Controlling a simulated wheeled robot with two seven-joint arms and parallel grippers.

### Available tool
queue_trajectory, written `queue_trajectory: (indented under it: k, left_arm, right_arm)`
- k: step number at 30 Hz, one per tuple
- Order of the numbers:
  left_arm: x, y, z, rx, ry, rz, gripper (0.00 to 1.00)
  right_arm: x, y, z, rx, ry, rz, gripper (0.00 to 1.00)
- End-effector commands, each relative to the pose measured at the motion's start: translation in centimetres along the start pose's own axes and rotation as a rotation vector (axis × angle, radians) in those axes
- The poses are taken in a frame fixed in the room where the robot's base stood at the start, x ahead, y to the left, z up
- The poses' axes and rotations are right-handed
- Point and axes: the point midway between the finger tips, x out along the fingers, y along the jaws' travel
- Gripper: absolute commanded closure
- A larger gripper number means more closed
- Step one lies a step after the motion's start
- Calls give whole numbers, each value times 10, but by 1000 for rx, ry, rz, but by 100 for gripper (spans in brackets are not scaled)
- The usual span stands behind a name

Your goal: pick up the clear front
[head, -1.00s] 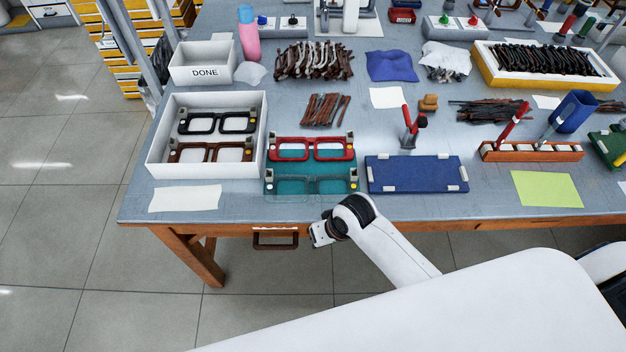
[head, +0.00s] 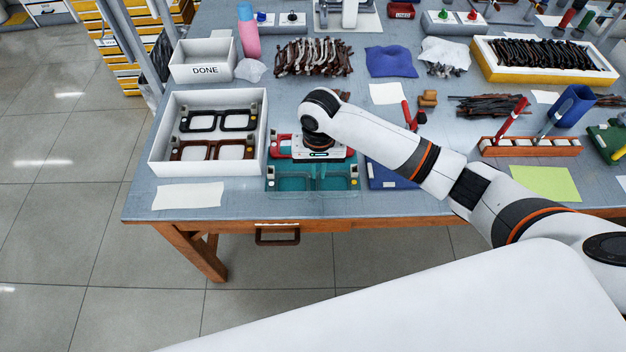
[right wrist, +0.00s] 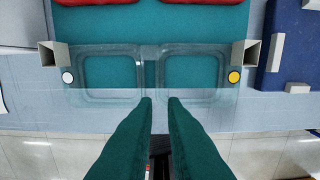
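The clear front (head: 312,184) is a see-through eyeglass frame lying on the teal mat (head: 270,188) near the table's front edge. In the right wrist view the clear front (right wrist: 110,98) spans the picture, a white dot at its left end and a yellow dot at its right. My right gripper (right wrist: 160,99) points down over it, with its two green fingers apart and nothing between them. The fingertips appear close to the bridge; their height above it is unclear. In the head view my wrist hides most of the red front (head: 280,147) behind. My left gripper is not in view.
Small grey blocks (right wrist: 246,54) stand at both ends of the clear front. A white tray (head: 157,140) with a black and a brown front is to the left. A blue mat (head: 378,178) lies to the right, partly under my arm. A DONE box (head: 205,71) stands behind.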

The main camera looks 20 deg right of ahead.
Motion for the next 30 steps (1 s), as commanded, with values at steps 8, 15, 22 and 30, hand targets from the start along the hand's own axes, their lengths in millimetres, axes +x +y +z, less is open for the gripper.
queue_trajectory:
  k: [8,15,22,30]
  left_arm:
    - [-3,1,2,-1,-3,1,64]
    - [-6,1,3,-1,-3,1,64]
    - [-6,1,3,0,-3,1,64]
    - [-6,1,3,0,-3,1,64]
  right_arm:
    - [23,1,0,-1,1,0,89]
    - [59,2,1,-1,0,0,89]
    - [67,2,1,-2,-3,2,89]
    - [67,2,1,-2,-3,2,100]
